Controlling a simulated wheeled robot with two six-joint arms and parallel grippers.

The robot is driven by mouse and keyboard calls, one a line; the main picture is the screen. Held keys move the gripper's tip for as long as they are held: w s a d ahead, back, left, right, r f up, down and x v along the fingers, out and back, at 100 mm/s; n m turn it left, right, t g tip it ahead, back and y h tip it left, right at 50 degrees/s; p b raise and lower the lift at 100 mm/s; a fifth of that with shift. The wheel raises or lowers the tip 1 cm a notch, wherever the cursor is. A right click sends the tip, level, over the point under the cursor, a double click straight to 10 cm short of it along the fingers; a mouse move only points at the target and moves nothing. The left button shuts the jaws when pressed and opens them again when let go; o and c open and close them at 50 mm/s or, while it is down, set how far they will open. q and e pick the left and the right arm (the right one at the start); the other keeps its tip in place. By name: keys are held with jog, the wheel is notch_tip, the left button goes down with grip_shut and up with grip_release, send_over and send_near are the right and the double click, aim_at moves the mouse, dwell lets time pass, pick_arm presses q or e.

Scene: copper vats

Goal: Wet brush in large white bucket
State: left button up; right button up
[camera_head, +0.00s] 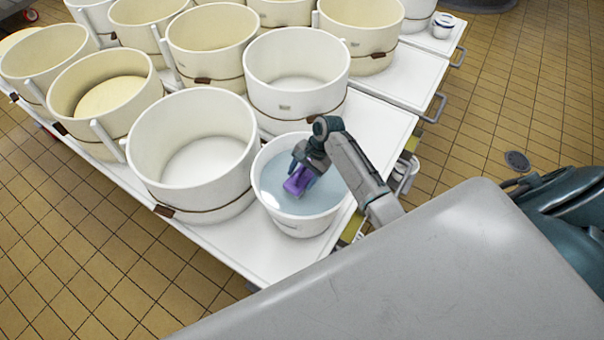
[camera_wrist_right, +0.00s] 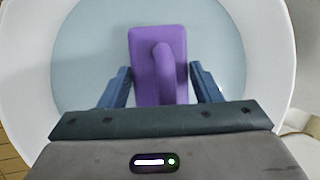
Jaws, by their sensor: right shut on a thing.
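The white bucket (camera_head: 301,226) stands near the front corner of the white table and holds pale blue water (camera_head: 323,193). My right gripper (camera_head: 301,178) is inside the bucket's opening, shut on the purple brush (camera_head: 297,184). In the right wrist view the brush (camera_wrist_right: 157,60) lies between the two blue fingers of the gripper (camera_wrist_right: 160,88), with its curved handle toward the camera. The bucket's rim (camera_wrist_right: 262,50) surrounds it there, with the water (camera_wrist_right: 90,60) behind. The brush's underside is hidden, so I cannot tell how deep it sits. My left gripper is not in view.
Large white tubs (camera_head: 190,150) and (camera_head: 296,75) stand close beside the bucket. Several cream tubs (camera_head: 105,90) fill the tables behind. A small white container (camera_head: 443,25) stands at the back right. The white table (camera_head: 262,256) is bare at its front edge. Tiled floor (camera_head: 520,90) is open at the right.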

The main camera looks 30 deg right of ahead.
aim_at(302, 170)
notch_tip(302, 170, up, 5)
jog(key=p, duration=0.5)
notch_tip(302, 170, up, 8)
jog(key=shift+f, duration=0.15)
